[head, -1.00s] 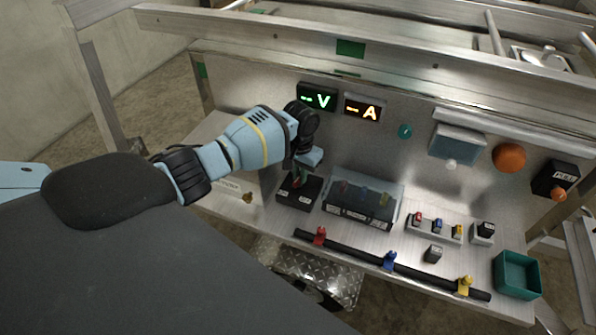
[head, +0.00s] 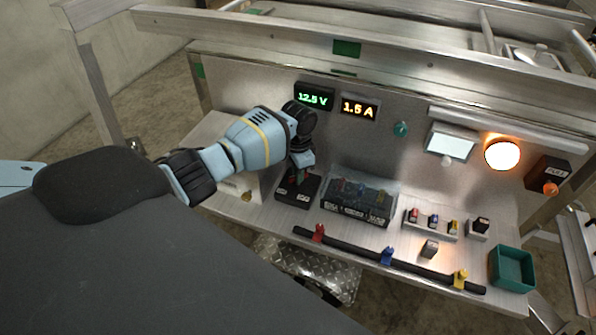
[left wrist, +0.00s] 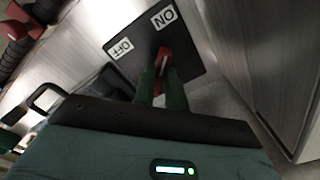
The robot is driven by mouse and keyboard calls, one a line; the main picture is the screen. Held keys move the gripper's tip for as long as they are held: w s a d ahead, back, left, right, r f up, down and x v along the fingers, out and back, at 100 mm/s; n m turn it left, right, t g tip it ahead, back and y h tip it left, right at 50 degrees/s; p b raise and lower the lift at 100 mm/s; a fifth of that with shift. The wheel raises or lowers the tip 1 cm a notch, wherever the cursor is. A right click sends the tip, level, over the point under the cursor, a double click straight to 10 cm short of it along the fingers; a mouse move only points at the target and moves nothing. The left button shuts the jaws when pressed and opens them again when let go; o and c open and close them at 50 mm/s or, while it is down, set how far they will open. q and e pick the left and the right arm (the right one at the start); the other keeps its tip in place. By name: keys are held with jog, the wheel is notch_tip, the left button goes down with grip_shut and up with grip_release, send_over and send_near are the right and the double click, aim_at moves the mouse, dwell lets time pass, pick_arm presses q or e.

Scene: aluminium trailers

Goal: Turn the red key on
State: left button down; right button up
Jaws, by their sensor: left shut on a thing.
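The red key (left wrist: 163,58) stands on a black switch plate (left wrist: 118,28) with white ON and OFF labels. In the left wrist view the key points toward the ON label. My left gripper (left wrist: 160,80) is shut on the key, its green fingers on either side of it. In the head view the left gripper (head: 300,172) reaches down to the black switch box (head: 293,196), and the key is mostly hidden there. The voltage display (head: 314,98) reads 12.5 V in green, and the current display (head: 359,107) reads 1.5 A. My right gripper is not in view.
Right of the switch stands a clear-covered box (head: 358,205). A black bar (head: 400,264) with red, blue and yellow clips lies along the front edge. A teal bin (head: 512,268) is at the right. An orange lamp (head: 502,153) glows on the back panel beside a lit screen (head: 450,143).

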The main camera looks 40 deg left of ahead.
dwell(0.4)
pick_arm(q)
jog(key=c, duration=1.4)
grip_release()
jog(key=shift+c, duration=0.2)
